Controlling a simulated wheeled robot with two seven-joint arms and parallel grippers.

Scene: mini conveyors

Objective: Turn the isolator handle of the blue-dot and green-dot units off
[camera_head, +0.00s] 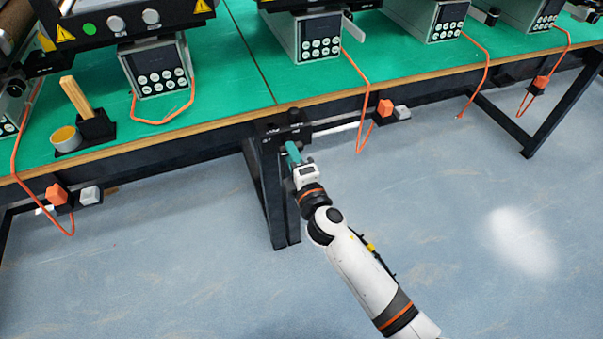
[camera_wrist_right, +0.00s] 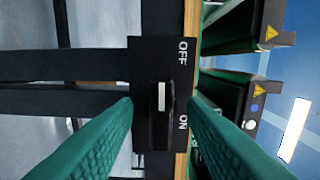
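The isolator in the right wrist view is a black plate (camera_wrist_right: 150,55) marked OFF at the top and ON at the bottom. Its black handle (camera_wrist_right: 166,125) has a white mark and lies lengthwise up and down the picture. My right gripper (camera_wrist_right: 160,106) is open, its teal fingers on either side of the handle with gaps visible. In the head view my right gripper (camera_head: 293,150) is at the black bracket by the table leg, partly hiding the isolator. A green dot (camera_head: 89,27) marks the left unit. A blue dot (camera_wrist_right: 255,108) shows on a unit in the wrist view. My left gripper is out of view.
The green table edge (camera_head: 210,120) runs just above my right gripper. Orange plugs (camera_head: 57,194) with hanging cables sit below the edge at left and in the middle (camera_head: 385,107). The floor (camera_head: 160,250) is clear.

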